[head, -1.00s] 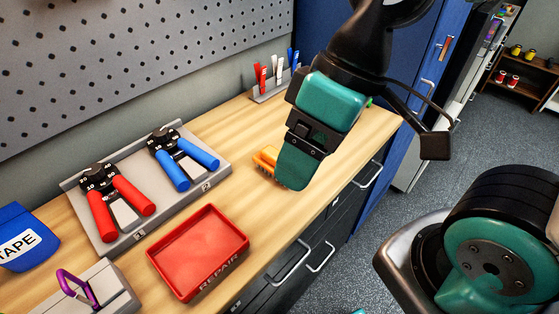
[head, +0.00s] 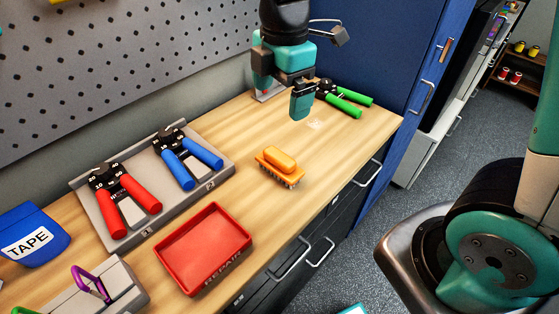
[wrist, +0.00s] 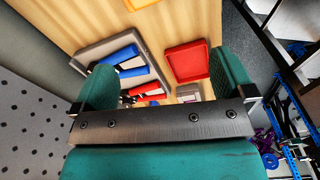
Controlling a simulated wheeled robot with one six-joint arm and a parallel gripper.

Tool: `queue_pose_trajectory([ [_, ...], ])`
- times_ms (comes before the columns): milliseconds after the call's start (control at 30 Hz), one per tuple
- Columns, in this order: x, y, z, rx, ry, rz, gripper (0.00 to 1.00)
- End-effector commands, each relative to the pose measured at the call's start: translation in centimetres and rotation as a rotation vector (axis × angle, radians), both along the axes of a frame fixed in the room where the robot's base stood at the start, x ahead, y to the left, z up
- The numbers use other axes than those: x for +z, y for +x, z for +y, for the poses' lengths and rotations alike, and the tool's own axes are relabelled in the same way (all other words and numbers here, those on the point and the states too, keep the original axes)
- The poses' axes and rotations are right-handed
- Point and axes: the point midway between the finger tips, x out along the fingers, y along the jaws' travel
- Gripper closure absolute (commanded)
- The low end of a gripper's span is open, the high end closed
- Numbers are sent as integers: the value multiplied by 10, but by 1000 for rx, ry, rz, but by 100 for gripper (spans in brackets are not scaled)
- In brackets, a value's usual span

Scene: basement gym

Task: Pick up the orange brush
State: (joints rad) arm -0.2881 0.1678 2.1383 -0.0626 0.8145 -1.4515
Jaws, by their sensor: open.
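The orange brush (head: 281,162) lies on the wooden workbench (head: 335,150) with its rounded orange back up and its bristles down. It stands clear of the things around it. My gripper (head: 281,103) is open and empty above the back of the bench, farther back than the brush and not touching it. In the wrist view my gripper (wrist: 165,70) shows two teal fingers spread wide with nothing between them.
Left of the brush is a grey tray (head: 143,233) with red-handled (head: 125,200) and blue-handled (head: 187,158) tools. A red tray (head: 203,248) sits in front. A green-handled tool (head: 345,100) lies behind, near the blue cabinet (head: 395,60). The bench around the brush is clear.

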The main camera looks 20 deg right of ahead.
Motion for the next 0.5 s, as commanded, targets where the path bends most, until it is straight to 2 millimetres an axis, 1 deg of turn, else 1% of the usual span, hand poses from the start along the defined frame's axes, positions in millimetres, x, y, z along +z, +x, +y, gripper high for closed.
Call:
queue_pose_trajectory([
  [33,-2,7,-1,55,-16,2,0],
  [100,-4,15,-3,122,-32,3,0],
  [267,-13,22,-5,187,-48,6,0],
  [367,-29,21,-6,190,-50,10,0],
  [500,-61,20,-6,189,-49,10,0],
])
